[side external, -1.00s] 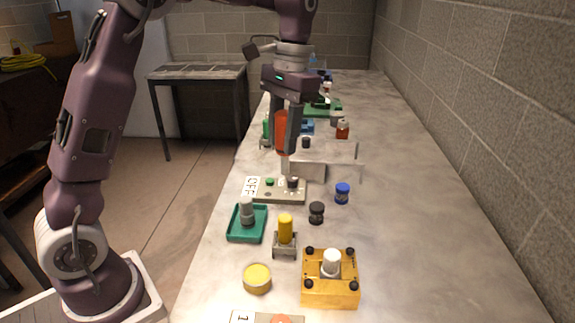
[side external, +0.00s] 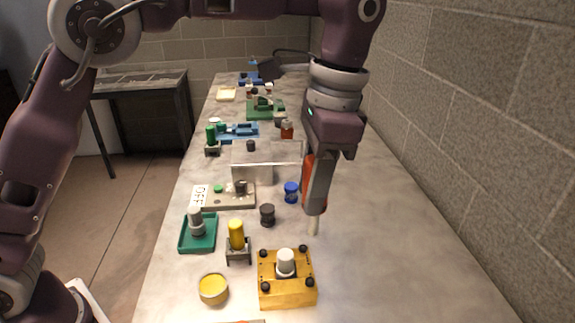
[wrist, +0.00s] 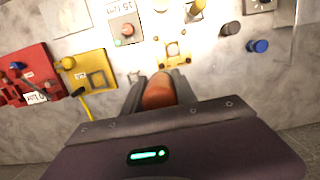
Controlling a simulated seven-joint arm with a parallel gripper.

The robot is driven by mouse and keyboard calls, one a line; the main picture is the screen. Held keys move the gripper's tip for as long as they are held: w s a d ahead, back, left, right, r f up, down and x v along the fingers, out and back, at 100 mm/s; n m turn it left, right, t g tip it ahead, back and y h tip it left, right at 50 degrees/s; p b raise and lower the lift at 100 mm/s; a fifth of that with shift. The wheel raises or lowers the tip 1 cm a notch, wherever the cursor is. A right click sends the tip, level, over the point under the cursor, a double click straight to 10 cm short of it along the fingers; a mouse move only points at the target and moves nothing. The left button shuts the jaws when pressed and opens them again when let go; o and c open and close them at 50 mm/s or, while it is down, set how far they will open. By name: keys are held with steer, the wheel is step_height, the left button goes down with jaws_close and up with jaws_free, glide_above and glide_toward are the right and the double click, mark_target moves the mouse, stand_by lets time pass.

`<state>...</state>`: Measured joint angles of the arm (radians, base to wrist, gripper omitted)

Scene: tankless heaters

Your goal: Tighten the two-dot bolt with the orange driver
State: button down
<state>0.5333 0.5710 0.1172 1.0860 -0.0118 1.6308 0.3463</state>
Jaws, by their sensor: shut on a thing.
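My gripper (side external: 316,208) is shut on the orange driver (side external: 307,182), which hangs upright with its pale shaft (side external: 313,226) pointing down. The orange handle (wrist: 159,92) also shows between the fingers in the wrist view. The driver is above the table, to the right of and behind the yellow block (side external: 300,294) in the side view. The block has black bolts at its corners, including a far-right bolt (side external: 303,249), and a white cylinder (side external: 286,261) in its middle. The dot marks are too small to read, so I cannot tell which bolt has two dots.
A yellow cylinder in a grey stand (side external: 238,252), a round yellow tin (side external: 213,289) and a green tray (side external: 198,243) lie left of the block. A black knob (side external: 267,214) and a blue knob (side external: 291,192) stand behind it. The table's right side is fairly clear.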

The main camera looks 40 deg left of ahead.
mark_target(312, 234)
steer(key=shift+d+f, duration=0.1)
steer(key=shift+f, duration=5.6)
steer(key=shift+s+f, duration=0.1)
steer(key=shift+f, duration=0.5)
steer(key=shift+r, duration=3.55)
